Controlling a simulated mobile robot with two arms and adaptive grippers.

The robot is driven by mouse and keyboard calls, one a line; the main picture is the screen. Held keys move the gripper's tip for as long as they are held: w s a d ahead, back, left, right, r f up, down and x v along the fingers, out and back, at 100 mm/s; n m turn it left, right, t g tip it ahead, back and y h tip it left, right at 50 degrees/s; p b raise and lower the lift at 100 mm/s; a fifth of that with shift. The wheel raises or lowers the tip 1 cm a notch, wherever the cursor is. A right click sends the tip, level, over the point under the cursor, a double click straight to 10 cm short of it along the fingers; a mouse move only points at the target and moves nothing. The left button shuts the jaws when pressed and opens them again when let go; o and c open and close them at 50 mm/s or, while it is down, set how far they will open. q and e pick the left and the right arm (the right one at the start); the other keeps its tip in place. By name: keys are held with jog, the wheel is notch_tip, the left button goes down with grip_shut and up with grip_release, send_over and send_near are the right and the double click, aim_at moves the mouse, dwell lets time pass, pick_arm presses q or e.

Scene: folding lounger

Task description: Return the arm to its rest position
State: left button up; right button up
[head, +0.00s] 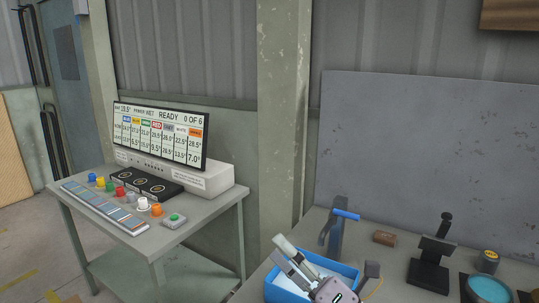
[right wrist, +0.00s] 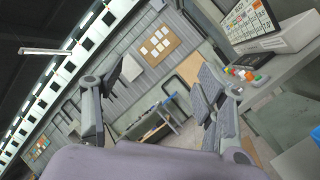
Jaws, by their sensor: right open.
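My right gripper (head: 278,249) shows at the bottom centre of the head view, over the near part of a blue bin (head: 345,269). Its fingers point up and to the left. It also shows in the right wrist view (right wrist: 150,82), where its two fingers stand wide apart with nothing between them. My left gripper is in neither view. Part of the bin is hidden behind my right gripper.
A bench at the right holds a blue-handled tool (head: 337,230), a brown block (head: 384,238), a black stand (head: 432,262) and a teal-topped round container (head: 485,288). A side table (head: 215,221) at the left carries a display (head: 160,136) and several coloured knobs.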

jog(key=w+d+f+m+t+h, duration=0.2)
jog(key=d+f+m+t+h, duration=0.5)
jog(key=m+h, duration=0.6)
jog(key=s+d+f+m+g+h, duration=0.2)
jog(key=s+d+f+m+g, duration=0.1)
jog(key=d+f+m+g, duration=0.25)
jog(key=s+d+f+m+g+h, duration=0.2)
jog(key=s+d+f+m+g, duration=0.15)
jog(key=f+m, duration=0.45)
jog(key=s+d+f+m+g, duration=0.1)
jog(key=s+f+m+g, duration=0.2)
jog(key=s+f+g, duration=0.5)
jog(key=s+d+f+m+g, duration=0.1)
jog(key=s+f+m+g, duration=0.15)
jog(key=s+f, duration=0.95)
jog(key=f, duration=0.9)
jog(key=s+f, duration=0.2)
jog(key=f, duration=0.9)
jog(key=s+d+f+g, duration=0.1)
jog(key=s+d+f, duration=0.1)
jog(key=s+f, duration=1.4)
jog(key=shift+s+d+n, duration=0.3)
jog(key=shift+s, duration=0.05)
jog(key=shift+g, duration=0.25)
jog(key=shift+c, duration=0.5)
